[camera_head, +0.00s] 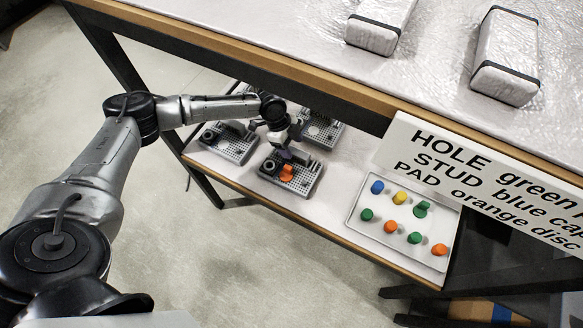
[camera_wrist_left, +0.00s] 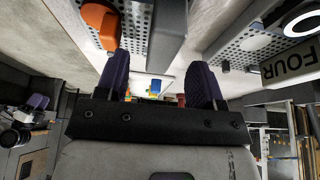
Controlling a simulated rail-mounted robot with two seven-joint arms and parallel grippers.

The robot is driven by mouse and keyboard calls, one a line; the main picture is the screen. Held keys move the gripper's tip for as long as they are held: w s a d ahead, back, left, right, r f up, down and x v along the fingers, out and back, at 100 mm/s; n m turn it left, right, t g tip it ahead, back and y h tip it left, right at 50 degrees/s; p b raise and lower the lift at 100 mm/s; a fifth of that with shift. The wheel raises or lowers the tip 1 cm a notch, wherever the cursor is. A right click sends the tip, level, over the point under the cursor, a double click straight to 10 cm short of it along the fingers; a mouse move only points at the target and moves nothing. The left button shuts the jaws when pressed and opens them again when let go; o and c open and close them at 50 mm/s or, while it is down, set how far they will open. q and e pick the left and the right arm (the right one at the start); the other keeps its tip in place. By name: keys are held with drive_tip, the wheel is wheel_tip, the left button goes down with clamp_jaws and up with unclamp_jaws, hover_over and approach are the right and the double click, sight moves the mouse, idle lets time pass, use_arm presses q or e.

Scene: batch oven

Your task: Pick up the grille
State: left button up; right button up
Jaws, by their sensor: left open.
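Several grey perforated plates stand on the lower shelf; I cannot tell which one is the grille. The nearest perforated plate (camera_head: 304,182) has an orange piece (camera_head: 286,173) on it. In the left wrist view, the orange piece (camera_wrist_left: 100,22) shows at the upper left and the perforated plate (camera_wrist_left: 132,38) beside it. My left gripper (camera_head: 288,156) is just over this plate.
Other perforated plates stand left (camera_head: 240,151) and behind (camera_head: 334,127). A white tray (camera_head: 352,225) with coloured caps and discs is on the right of the shelf. The upper table (camera_head: 300,32) overhangs the shelf, with a sign (camera_head: 398,138) at its edge.

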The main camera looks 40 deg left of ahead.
sight(294, 150)
use_arm(q)
drive_tip(key=b+x, duration=0.2)
drive_tip(key=x, duration=0.2)
drive_tip(key=shift+w+f, duration=0.1)
drive_tip(key=shift+f, duration=0.3)
drive_tip(key=shift+d+f, duration=0.15)
drive_tip(key=shift+f, duration=0.1)
drive_tip(key=shift+c, duration=0.3)
drive_tip(key=shift+c, duration=0.7)
clamp_jaws()
drive_tip(key=shift+r, duration=0.1)
